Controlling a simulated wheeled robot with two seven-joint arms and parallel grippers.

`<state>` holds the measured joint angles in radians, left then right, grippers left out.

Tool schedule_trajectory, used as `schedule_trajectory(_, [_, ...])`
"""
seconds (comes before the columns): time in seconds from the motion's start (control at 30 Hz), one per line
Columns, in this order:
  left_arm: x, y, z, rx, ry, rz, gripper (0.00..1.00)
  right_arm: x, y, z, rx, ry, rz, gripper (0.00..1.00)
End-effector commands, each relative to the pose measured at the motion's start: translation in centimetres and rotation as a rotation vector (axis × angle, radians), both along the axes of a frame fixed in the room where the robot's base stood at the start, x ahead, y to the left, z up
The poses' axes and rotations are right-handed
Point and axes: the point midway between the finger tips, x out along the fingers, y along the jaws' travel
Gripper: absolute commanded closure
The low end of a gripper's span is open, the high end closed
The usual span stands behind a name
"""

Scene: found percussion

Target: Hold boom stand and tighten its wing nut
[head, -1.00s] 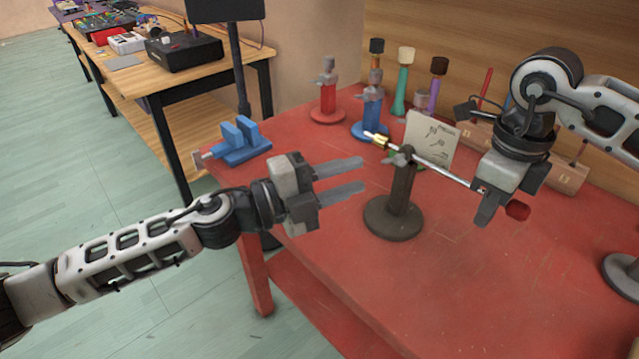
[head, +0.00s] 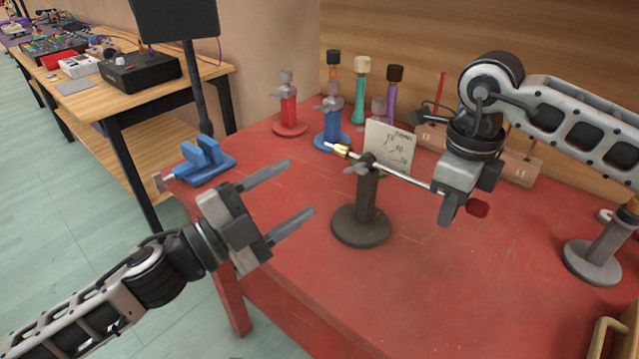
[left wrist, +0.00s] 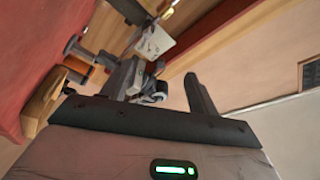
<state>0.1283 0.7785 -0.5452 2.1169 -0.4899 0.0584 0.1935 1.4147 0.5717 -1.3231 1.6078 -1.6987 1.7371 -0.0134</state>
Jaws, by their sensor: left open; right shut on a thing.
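The boom stand has a dark round base (head: 350,228) and an upright post (head: 367,200) on the red table. A thin silver boom rod (head: 405,178) crosses its top, with a brass piece at its left end and a red end (head: 478,208) at its right. The grey wing nut (head: 356,168) sits at the clamp atop the post. My right gripper (head: 447,200) is shut on the rod, right of the post, near the red end. My left gripper (head: 302,188) is open and empty, left of the stand and apart from it. Its fingers point up and right.
A blue vise (head: 207,163) is at the table's left edge. Red (head: 288,115) and blue (head: 333,125) stands, a card (head: 388,148) and several bottle-like shapes stand behind. Another dark stand (head: 592,262) is at right. The table's front middle is clear.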

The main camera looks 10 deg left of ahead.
Motion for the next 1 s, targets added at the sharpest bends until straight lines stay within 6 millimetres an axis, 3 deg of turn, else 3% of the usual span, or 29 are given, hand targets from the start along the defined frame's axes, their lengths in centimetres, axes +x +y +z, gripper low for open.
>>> schedule_trajectory(0.2, [-1.2,-1.2,0.5,-0.612,0.537,0.095,0.40,0.0,0.0,0.0,0.000,-0.001,-0.001,1.00])
schedule_trajectory(0.4, [-2.8,-2.1,-0.5,-0.929,0.898,0.107,0.40,0.0,0.0,0.0,0.000,-0.001,-0.001,1.00])
schedule_trajectory(0.63, [-2.0,-3.2,-0.8,-1.001,0.993,0.102,0.40,0.0,0.0,0.0,0.001,-0.001,-0.001,1.00])
schedule_trajectory(1.0, [4.1,-7.0,-0.8,-0.996,0.988,0.102,0.40,0.0,0.0,0.0,0.000,-0.001,-0.001,1.00])
